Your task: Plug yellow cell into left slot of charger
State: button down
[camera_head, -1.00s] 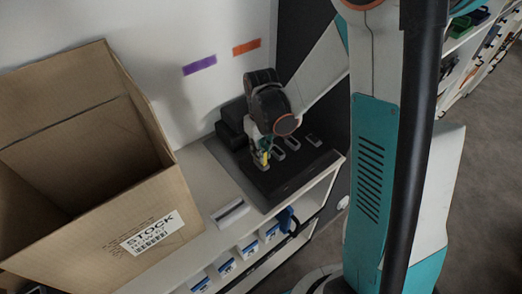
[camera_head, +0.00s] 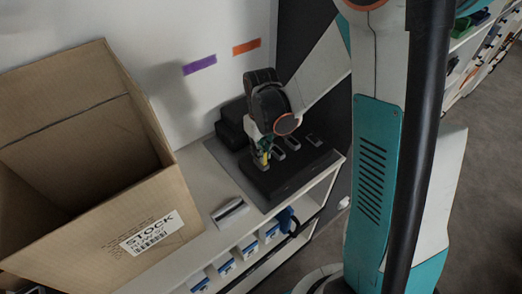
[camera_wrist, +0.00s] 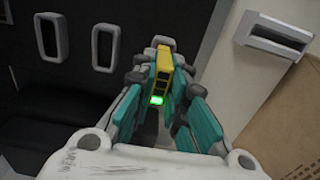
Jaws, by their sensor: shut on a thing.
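The yellow cell (camera_wrist: 163,62) is between the teal fingers of my gripper (camera_wrist: 160,100), which is shut on it. In the head view, the yellow cell (camera_head: 265,158) shows as a small upright strip under my gripper (camera_head: 262,150), at the left end of the black charger (camera_head: 290,180). A grey rim (camera_wrist: 163,40) shows at the cell's far end in the wrist view; how deep the cell sits is hidden. Two empty grey-rimmed slots (camera_wrist: 102,47) (camera_wrist: 50,38) lie to the left in that view. A green light (camera_wrist: 156,100) glows between the fingers.
The charger is on a white shelf top (camera_head: 205,190) against the wall. A large open carton (camera_head: 150,215) stands at left. A small white-and-grey item (camera_head: 230,212) lies between them and also shows in the wrist view (camera_wrist: 273,35). Blue-labelled bins (camera_head: 227,266) fill the shelf below.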

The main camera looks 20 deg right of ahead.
jog(key=shift+f+b, duration=0.55)
dwell(0.4)
jog(key=c, duration=1.5)
grip_release()
jog(key=shift+c, duration=0.2)
jog(key=shift+r, duration=0.15)
notch_tip(320, 180, up, 12)
